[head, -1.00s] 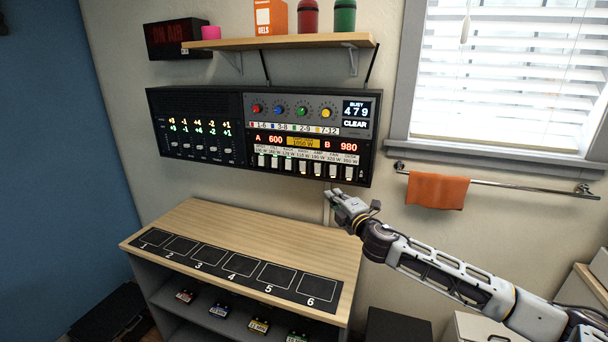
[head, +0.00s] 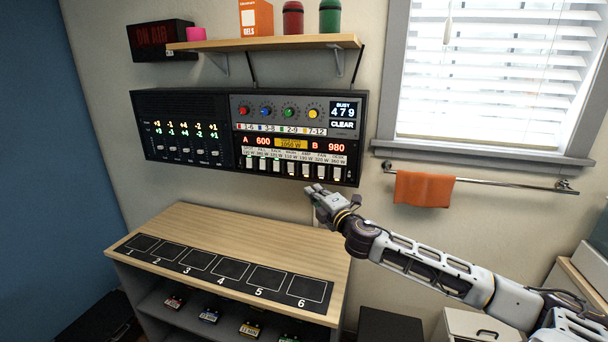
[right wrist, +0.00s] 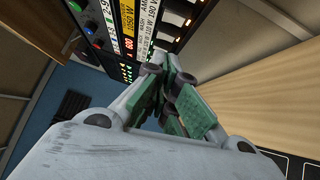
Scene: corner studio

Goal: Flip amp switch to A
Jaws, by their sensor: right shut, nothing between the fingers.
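The wall panel (head: 352,108) carries a row of white switches under red A 600 and B 980 readouts. The labels are tiny; the fifth switch from the left (head: 305,170) seems to be the amp one, above it 190 W. Its position is too small to tell. My right gripper (head: 313,188) is shut and empty, just below the panel's lower edge, roughly under the fifth and sixth switches. In the right wrist view, its green-padded fingers (right wrist: 168,85) are together, and part of the switch row shows beyond them. Contact with the panel cannot be told. My left gripper is not in view.
A wooden shelf (head: 270,43) with canisters and a box hangs above the panel. A wooden-topped cabinet (head: 215,222) with numbered squares stands below. A towel rail (head: 480,180) with an orange towel (head: 424,189) is at right. The cabinet top is clear of loose objects.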

